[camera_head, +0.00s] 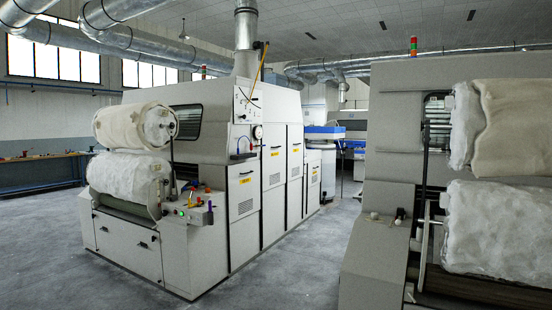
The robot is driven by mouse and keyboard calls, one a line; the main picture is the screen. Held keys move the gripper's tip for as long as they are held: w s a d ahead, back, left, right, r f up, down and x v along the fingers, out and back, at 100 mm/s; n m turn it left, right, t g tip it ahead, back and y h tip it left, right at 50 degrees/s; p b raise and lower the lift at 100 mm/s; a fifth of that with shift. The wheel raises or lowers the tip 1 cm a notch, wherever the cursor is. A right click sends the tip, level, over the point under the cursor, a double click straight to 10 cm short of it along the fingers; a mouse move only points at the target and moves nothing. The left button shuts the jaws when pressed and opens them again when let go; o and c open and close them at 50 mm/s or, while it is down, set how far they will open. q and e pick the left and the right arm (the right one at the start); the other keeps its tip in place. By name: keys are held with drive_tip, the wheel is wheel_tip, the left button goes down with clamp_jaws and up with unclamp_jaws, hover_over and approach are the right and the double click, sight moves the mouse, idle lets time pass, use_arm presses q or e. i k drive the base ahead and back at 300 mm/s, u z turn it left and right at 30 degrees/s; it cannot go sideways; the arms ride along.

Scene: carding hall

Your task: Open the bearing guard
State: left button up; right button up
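No bearing guard can be told apart for certain at this distance. A grey carding machine (222,150) stands left of centre, with several closed panels and doors along its side. Its front end has a small ledge (192,212) with coloured tools or controls on it, too small to make out. A round gauge (257,132) and a blue handle-like part (243,155) are on the side near the front corner. Neither of my grippers is in view.
A second machine (385,130) with white fibre rolls (505,225) stands close on the right. A grey floor aisle (300,255) runs free between the machines. Fibre rolls (132,127) sit on the left machine's front. A workbench (40,170) stands along the far left wall.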

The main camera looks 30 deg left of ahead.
sight(274, 137)
drive_tip(key=u, duration=0.75)
drive_tip(key=i, duration=7.3)
drive_tip(key=z, duration=0.45)
